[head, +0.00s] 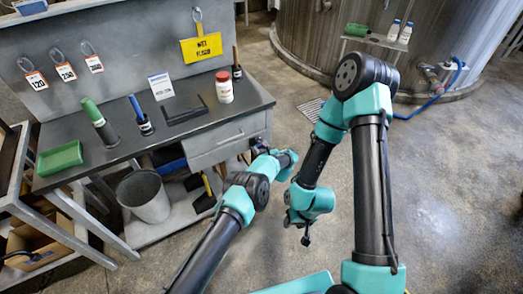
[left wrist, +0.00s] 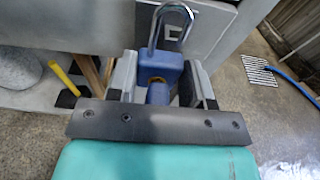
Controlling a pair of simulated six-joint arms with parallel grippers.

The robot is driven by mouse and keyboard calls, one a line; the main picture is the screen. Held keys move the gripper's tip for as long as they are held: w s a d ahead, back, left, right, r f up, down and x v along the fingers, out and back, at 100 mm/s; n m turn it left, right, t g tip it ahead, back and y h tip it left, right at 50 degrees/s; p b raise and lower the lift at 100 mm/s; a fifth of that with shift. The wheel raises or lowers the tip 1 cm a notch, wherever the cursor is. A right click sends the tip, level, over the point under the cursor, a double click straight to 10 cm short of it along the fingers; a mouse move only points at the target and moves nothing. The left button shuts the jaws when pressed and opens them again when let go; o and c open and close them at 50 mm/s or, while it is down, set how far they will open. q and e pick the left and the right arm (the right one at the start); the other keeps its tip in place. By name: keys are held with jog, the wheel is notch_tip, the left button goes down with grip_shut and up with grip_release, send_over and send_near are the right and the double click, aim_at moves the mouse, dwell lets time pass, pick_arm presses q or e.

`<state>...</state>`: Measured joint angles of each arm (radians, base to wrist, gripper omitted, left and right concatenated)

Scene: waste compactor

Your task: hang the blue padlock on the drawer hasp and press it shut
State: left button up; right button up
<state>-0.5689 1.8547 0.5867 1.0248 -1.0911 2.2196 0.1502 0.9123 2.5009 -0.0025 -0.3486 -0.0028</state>
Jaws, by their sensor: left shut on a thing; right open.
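My left gripper (head: 260,147) is at the right end of the grey drawer (head: 228,140) in the bench. In the left wrist view, the left gripper (left wrist: 162,72) is shut on the blue padlock (left wrist: 158,62), one finger on each side of its body. The padlock's silver shackle (left wrist: 170,14) points away from the gripper, towards the drawer front (left wrist: 205,30). I cannot tell whether the shackle is open or touches anything. My right gripper (head: 305,236) is open and empty, hanging low above the floor, right of the left arm.
The bench top (head: 150,130) holds a green tray (head: 60,158), a red-capped white bottle (head: 224,87) and tool handles. A grey bucket (head: 143,196) stands below. A large tank (head: 400,50) and a blue hose (head: 437,102) lie beyond. The floor at right is clear.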

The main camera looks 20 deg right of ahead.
pick_arm(q)
jog(key=shift+x, duration=1.2)
dwell(0.4)
dwell(0.7)
jog(key=o, duration=1)
jog(key=shift+c, duration=0.2)
jog(key=shift+c, duration=0.3)
jog(key=shift+s+d, duration=0.1)
jog(key=shift+s, duration=0.1)
jog(key=shift+v, duration=3.3)
